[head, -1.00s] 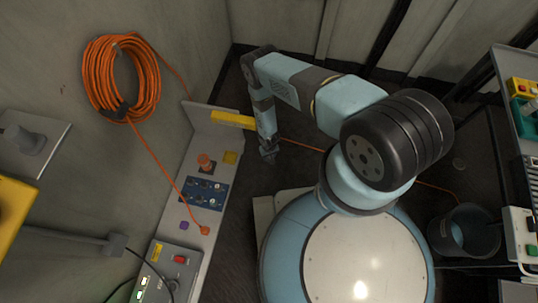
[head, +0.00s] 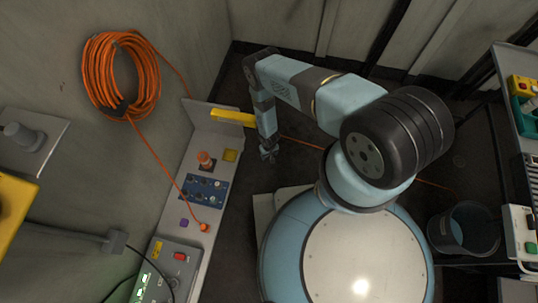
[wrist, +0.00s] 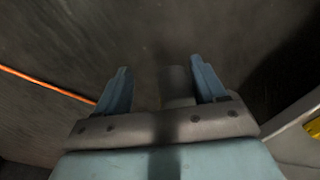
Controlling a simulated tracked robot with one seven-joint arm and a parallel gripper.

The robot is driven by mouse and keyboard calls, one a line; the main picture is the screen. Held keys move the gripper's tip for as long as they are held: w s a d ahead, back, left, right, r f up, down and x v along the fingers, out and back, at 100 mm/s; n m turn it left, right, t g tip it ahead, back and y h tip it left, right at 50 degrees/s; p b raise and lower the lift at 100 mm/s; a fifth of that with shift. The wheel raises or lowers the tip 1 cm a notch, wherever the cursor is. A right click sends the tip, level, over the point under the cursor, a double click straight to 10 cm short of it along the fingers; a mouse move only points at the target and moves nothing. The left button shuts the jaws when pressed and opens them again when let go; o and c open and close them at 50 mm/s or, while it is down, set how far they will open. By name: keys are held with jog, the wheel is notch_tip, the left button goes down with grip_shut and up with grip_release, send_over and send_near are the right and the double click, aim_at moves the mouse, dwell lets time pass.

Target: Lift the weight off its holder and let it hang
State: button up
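I cannot single out the weight or its holder for certain. A yellow bar (head: 232,117) sticks out from the upright plate at the far end of the grey bench, and its right end meets the outline of my arm. An orange-brown cylinder (head: 206,159) stands upright on the bench. My gripper (head: 268,154) points down beyond the bench's right edge, over the dark floor, apart from the cylinder. In the wrist view, the two blue fingers of my gripper (wrist: 160,88) are wide apart. A blurred grey upright shape (wrist: 177,88) shows between them; I cannot tell what it is.
The grey bench (head: 176,212) carries a blue panel (head: 204,190), a yellow block (head: 230,156) and a control box (head: 165,272). An orange cable coil (head: 122,75) hangs on the wall. A bucket (head: 465,230) stands right. Floor around my gripper looks clear.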

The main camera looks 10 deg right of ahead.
jog(key=shift+o, duration=0.2)
jog(key=shift+r, duration=0.1)
notch_tip(320, 180, up, 14)
jog(key=shift+f, duration=0.25)
dwell(0.4)
